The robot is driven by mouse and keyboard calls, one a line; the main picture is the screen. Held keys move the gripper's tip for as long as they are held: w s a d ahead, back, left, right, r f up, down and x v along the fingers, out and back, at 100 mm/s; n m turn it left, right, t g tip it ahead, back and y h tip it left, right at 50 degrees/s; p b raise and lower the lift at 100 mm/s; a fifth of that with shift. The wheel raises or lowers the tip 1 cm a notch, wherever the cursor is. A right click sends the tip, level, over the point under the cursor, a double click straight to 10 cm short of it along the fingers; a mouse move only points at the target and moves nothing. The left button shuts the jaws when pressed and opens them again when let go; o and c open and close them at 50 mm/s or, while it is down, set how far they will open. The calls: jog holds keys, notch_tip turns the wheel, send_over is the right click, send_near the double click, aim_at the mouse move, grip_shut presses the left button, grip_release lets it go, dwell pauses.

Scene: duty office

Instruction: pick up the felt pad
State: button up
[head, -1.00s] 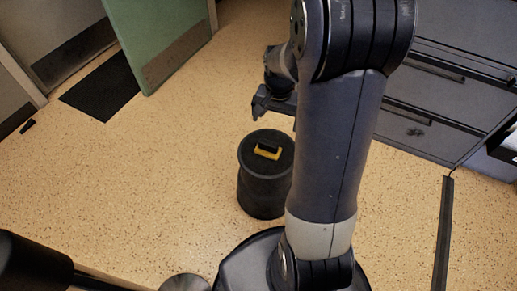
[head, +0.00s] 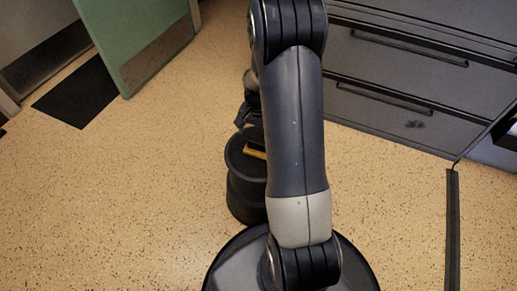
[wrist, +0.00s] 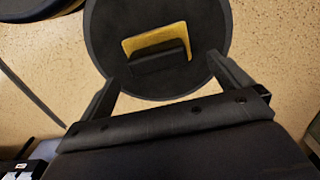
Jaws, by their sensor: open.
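The felt pad looks like a small yellow block with a black part along one side. It lies on the round black top of a drum-like stand (head: 243,190). In the head view only a yellow strip of the pad (head: 256,153) shows, the rest hidden by my arm. In the wrist view the pad (wrist: 155,41) lies ahead of and between my fingers, near the middle of the stand's top (wrist: 115,30). My gripper (wrist: 161,70) is open and empty, its fingers either side of the pad's line. In the head view my gripper (head: 243,118) is partly hidden, just above the stand.
Grey drawers (head: 400,85) stand at the back right. A green door (head: 135,40) and a dark floor mat (head: 78,92) are at the back left. A dark strip (head: 452,225) runs along the floor at right. The speckled floor left of the stand is clear.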

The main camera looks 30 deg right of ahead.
aim_at(259, 140)
jog(key=f+b, duration=0.2)
jog(key=f, duration=0.3)
jog(key=shift+s+f+b, duration=0.1)
jog(key=shift+s+b, duration=0.1)
jog(key=shift+b, duration=0.1)
jog(key=c, duration=1.1)
